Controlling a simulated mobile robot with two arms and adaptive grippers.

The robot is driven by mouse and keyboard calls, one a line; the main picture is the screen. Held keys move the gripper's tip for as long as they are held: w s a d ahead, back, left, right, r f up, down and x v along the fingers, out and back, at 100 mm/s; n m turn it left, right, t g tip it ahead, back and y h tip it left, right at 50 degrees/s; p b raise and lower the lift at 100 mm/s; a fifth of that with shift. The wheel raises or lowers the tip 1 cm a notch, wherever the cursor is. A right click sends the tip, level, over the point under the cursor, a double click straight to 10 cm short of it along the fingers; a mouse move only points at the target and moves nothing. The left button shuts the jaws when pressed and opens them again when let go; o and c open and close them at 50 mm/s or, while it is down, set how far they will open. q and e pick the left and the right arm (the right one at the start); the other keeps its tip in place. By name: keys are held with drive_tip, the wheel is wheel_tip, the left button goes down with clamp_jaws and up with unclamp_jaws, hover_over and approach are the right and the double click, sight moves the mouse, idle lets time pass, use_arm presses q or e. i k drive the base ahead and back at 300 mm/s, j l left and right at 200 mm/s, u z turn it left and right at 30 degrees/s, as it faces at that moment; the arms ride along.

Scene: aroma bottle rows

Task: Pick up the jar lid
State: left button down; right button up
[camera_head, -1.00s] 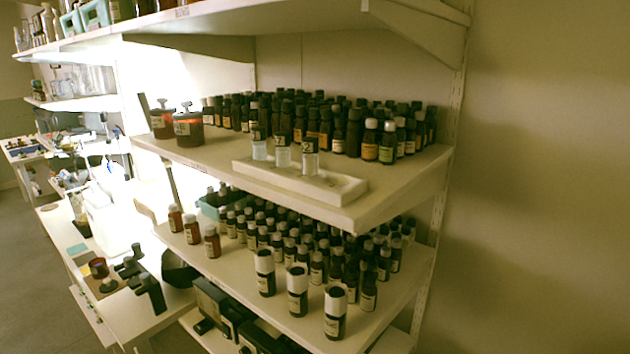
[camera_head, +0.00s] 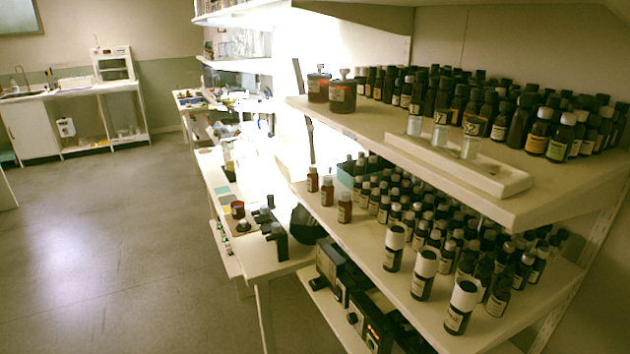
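Two reddish-brown jars stand at the left end of the upper shelf. Each has a dark lid with a knob: the left jar's lid (camera_head: 319,74) and the right jar's lid (camera_head: 344,80) both look seated on their jars. A small dark red jar (camera_head: 238,208) stands on the low bench. A small dark round piece (camera_head: 243,226) lies beside it, too small to tell if it is a lid. Neither of my grippers is in view.
Rows of dark bottles (camera_head: 470,105) fill the upper shelf (camera_head: 400,142), with a white tray (camera_head: 480,177) at its front. More bottles fill the lower shelf (camera_head: 365,240). The bench (camera_head: 215,180) stands left of the shelves. The grey floor (camera_head: 110,240) at left is clear.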

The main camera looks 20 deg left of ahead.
sight(243, 226)
drive_tip(key=u, duration=1.25)
